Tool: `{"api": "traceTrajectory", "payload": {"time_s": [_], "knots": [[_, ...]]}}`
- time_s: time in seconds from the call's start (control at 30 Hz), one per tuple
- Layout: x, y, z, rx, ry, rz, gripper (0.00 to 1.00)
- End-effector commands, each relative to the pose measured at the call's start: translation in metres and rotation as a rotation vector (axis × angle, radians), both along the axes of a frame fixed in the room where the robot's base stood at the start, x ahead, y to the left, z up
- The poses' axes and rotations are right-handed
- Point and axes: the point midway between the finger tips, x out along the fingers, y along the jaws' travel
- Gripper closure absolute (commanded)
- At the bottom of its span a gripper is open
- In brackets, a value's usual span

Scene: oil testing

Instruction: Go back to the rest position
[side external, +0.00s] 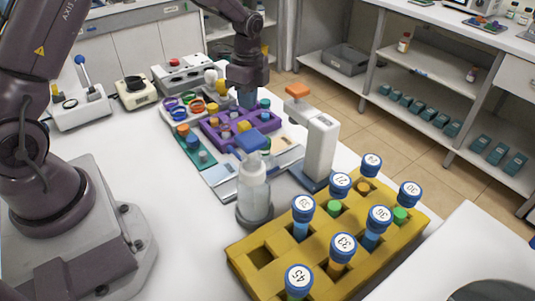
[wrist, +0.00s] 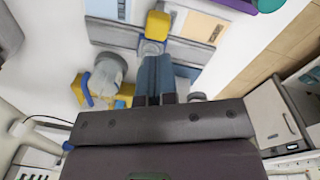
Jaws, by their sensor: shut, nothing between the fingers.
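My gripper (side external: 247,98) hangs above the purple rack (side external: 215,138), fingers pointing down, in the side external view. In the wrist view its two blue-grey fingers (wrist: 155,58) are together with nothing held. A blue block with a yellow top (side external: 252,140) stands just in front of the rack. A yellow piece (wrist: 157,25) shows just past the fingertips in the wrist view. Whether the fingertips touch anything below is hard to tell.
A yellow rack (side external: 262,257) with several blue-capped vials stands in front. A clear bottle (side external: 254,190) and a white device with an orange top (side external: 318,145) stand between the racks. Small instruments (side external: 135,92) sit at the back. The white bench is bare at left centre.

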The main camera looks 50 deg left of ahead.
Motion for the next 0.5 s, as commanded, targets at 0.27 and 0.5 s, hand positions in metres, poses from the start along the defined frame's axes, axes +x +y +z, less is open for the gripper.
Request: {"api": "traceTrajectory", "payload": {"time_s": [0.27, 0.5], "knots": [[-0.057, -0.021, 0.068, 0.054, -0.033, 0.554, 1.0], [-0.12, -0.046, 0.132, 0.039, -0.147, 0.955, 1.0]]}}
